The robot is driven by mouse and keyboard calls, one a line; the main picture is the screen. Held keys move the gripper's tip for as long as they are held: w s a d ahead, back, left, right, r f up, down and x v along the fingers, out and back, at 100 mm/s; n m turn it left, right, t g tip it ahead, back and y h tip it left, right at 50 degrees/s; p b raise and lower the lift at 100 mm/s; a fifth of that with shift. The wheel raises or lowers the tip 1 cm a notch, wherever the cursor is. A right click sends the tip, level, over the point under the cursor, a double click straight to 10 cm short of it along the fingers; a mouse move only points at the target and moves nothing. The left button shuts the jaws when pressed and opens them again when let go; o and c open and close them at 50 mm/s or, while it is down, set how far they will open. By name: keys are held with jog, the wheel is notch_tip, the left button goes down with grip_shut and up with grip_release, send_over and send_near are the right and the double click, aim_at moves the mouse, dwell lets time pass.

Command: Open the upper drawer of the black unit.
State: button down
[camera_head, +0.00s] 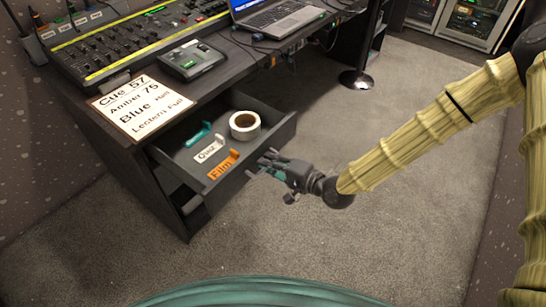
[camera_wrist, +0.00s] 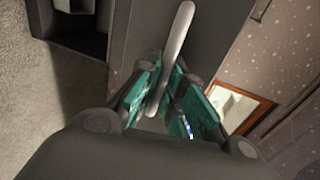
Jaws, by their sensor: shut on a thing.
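The black unit (camera_head: 172,201) stands under the desk. Its upper drawer (camera_head: 232,187) is pulled out, and its inside shows. In it lie a roll of white tape (camera_head: 245,125), a teal tag (camera_head: 198,134), a white tag (camera_head: 210,152) marked Quiz and an orange tag (camera_head: 222,165) marked Film. My gripper (camera_head: 268,163) is at the drawer's front. In the wrist view its teal fingers (camera_wrist: 165,95) are shut on the pale bar handle (camera_wrist: 178,40) of the drawer front (camera_wrist: 215,35). The handle is mostly hidden by my gripper in the head view.
A cue sign (camera_head: 141,107), a small black device (camera_head: 193,60), a mixing desk (camera_head: 130,40) and a laptop (camera_head: 280,15) are on the desktop. A round stand base (camera_head: 356,80) is on the floor. Grey carpet (camera_head: 330,235) in front of the drawer is clear.

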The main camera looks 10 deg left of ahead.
jog(key=shift+d, duration=0.2)
jog(key=c, duration=1.5)
grip_release()
jog(key=shift+s, duration=0.1)
jog(key=v, duration=1.2)
jog(key=shift+f, duration=0.1)
